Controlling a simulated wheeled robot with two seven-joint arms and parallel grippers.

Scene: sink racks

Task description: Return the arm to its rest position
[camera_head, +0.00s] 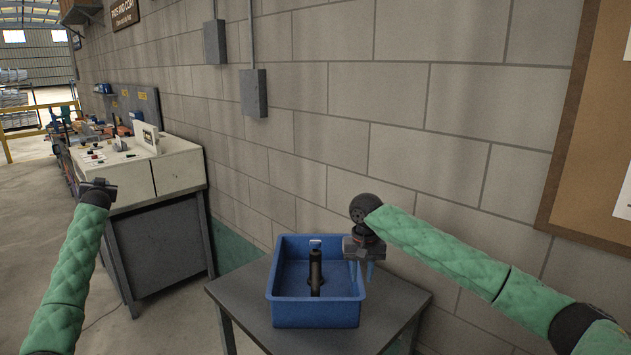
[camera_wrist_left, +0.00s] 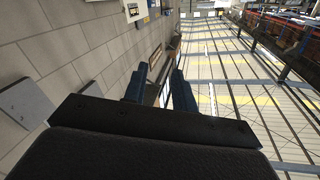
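My right gripper (camera_head: 361,275) points down at the right wall of a blue bin (camera_head: 315,313). Its two bluish fingers are apart with nothing seen between them. I cannot tell whether they touch the bin wall. A black elongated object (camera_head: 315,270) with a light tip is inside the bin, clear of the gripper.
The bin stands on a small grey table (camera_head: 392,305) close to a block wall (camera_head: 330,130). A white-topped workbench (camera_head: 150,175) with small items is at the left. Grey boxes (camera_head: 253,93) are fixed to the wall. A framed board (camera_head: 600,190) hangs at the right.

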